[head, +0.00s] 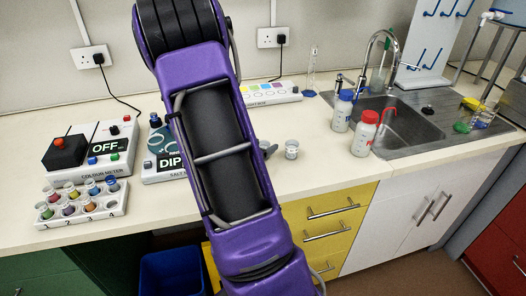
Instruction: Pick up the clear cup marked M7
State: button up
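A small clear cup (291,149) stands upright on the bench just right of my purple arm in the head view. Its marking is too small to read, so I cannot tell if it is M7. A small greyish thing (269,149) shows beside it at the arm's edge, partly hidden; I cannot tell what it is. My arm crosses the middle of the view and hides part of the bench. My gripper is not in view.
The colour meter (62,153), a rack of coloured cups (122,208) and a part-hidden second meter (162,168) are at left. Blue-capped (342,112) and red-capped (365,134) bottles stand by the sink (408,122). Bench front right of the clear cup is free.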

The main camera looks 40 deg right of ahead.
grip_shut()
